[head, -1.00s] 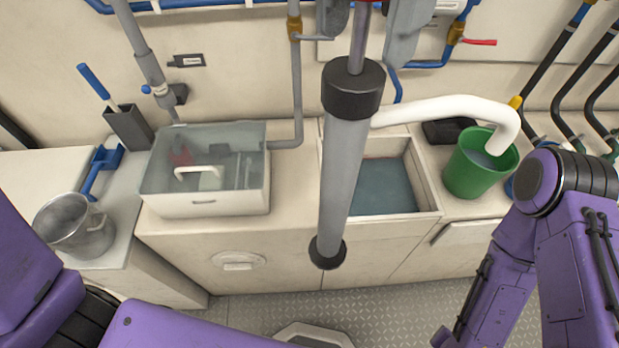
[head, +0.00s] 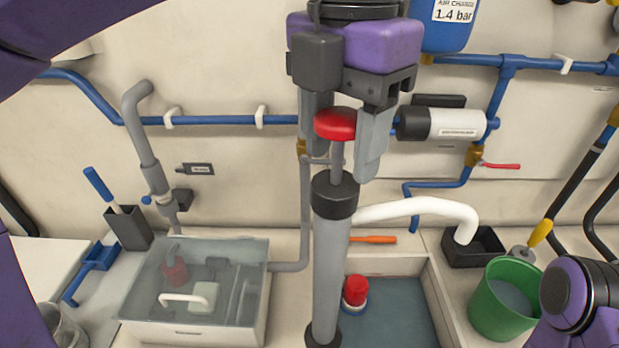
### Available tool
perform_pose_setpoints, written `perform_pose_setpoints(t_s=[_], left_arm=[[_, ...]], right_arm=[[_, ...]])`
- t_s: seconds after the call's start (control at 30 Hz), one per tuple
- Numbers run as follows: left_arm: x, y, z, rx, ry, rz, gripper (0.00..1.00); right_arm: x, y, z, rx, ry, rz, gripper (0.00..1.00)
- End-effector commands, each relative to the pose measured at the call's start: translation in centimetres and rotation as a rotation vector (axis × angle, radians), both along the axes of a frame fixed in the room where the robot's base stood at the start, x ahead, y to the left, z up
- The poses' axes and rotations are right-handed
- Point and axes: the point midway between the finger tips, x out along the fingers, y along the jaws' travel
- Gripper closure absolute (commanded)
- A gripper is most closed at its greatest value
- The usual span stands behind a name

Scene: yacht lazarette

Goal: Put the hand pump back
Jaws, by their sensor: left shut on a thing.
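The hand pump (head: 329,260) is a long grey tube with a black collar, a black foot, a red handle knob (head: 335,123) and a white curved spout (head: 425,207). It hangs nearly upright in front of the open well (head: 432,300), its foot at the bottom edge of the picture. I cannot tell whether the foot touches anything. My left gripper (head: 346,140), purple with grey fingers, is shut on the red knob from above. The spout's end appears over the black tray (head: 487,255), behind the green bucket (head: 492,315). My right gripper is out of view.
A clear-lidded box (head: 190,334) stands left of the pump. A red-capped object (head: 355,292) sits in the well, with an orange-handled tool (head: 372,239) behind it. A blue pipe (head: 230,120) and white-grey cylinder (head: 455,123) run along the wall.

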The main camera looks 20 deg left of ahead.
Motion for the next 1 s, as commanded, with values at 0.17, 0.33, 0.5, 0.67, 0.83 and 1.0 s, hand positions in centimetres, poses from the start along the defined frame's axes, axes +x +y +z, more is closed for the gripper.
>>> perform_pose_setpoints(t_s=[0.17, 0.33, 0.5, 0.67, 0.83, 1.0], left_arm=[[2.2, 2.5, -2.0, -0.002, 0.003, 0.001, 1.00], [3.8, 4.0, -4.7, -0.001, 0.002, 0.001, 1.00], [4.6, 4.8, -6.0, -0.001, 0.000, 0.002, 1.00], [5.2, 5.5, -7.5, -0.001, 0.000, 0.000, 1.00], [5.1, 5.4, -9.6, -0.001, 0.000, 0.000, 1.00], [5.2, 5.4, -10.0, -0.001, -0.003, 0.002, 1.00]], right_arm=[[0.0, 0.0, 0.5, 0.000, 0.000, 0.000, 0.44], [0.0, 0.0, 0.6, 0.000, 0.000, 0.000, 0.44], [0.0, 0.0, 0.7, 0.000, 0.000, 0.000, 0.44], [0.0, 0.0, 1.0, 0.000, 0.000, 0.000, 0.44], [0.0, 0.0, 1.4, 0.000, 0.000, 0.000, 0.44], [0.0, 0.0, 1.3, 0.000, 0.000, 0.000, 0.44]])
